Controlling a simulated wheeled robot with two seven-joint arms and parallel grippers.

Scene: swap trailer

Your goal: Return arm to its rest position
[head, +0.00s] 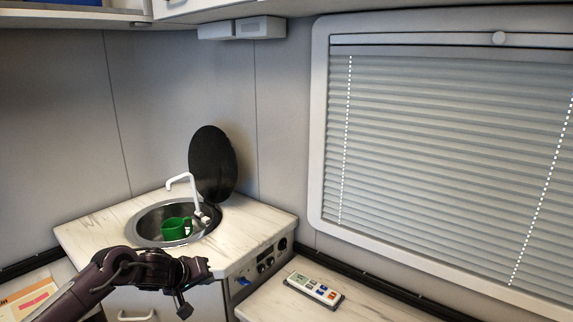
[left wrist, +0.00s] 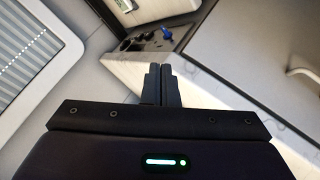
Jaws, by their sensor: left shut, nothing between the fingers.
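My left gripper (head: 184,308) is in front of the sink cabinet in the head view, its fingers pointing down. In the left wrist view the left gripper (left wrist: 160,85) has its two fingers together with nothing between them. A green cup (head: 175,229) sits in the round sink (head: 146,219) on the marbled counter, behind and apart from the gripper. My right gripper is in neither view.
A white faucet (head: 194,190) and a raised black lid (head: 213,165) stand by the sink. A remote (head: 314,288) lies on the lower table (head: 270,301) at right. The cabinet has a control panel (head: 265,262) and a drawer handle (head: 136,316). A blinded window (head: 450,150) fills the right wall.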

